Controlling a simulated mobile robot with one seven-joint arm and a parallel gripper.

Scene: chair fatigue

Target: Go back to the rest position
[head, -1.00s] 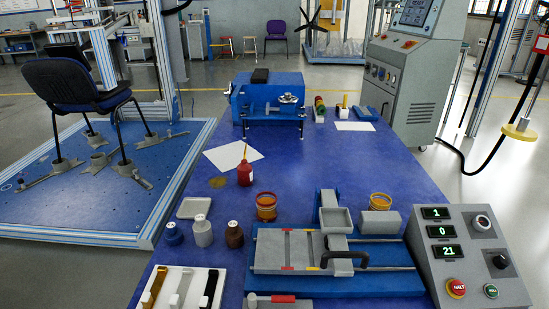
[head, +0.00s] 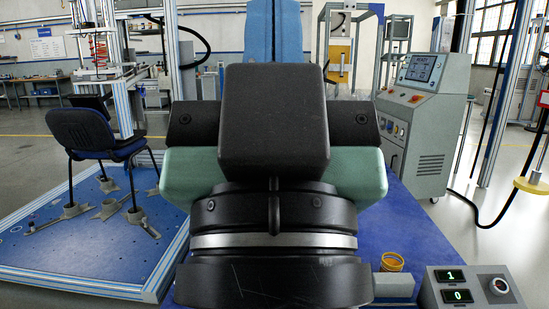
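My gripper (head: 274,30) fills the middle of the head view, seen from behind its wrist. Its black housing, green body and dark wrist with a silver ring stand close to the camera. Two blue fingers rise beyond the housing and run off the top edge. They lie side by side with only a thin seam between them, so the gripper looks shut. I see nothing held between them, but the fingertips are out of view.
My arm hides most of the blue table (head: 412,225). A chair (head: 85,135) stands on the blue platform (head: 95,240) at left. A grey console (head: 425,120) stands at right.

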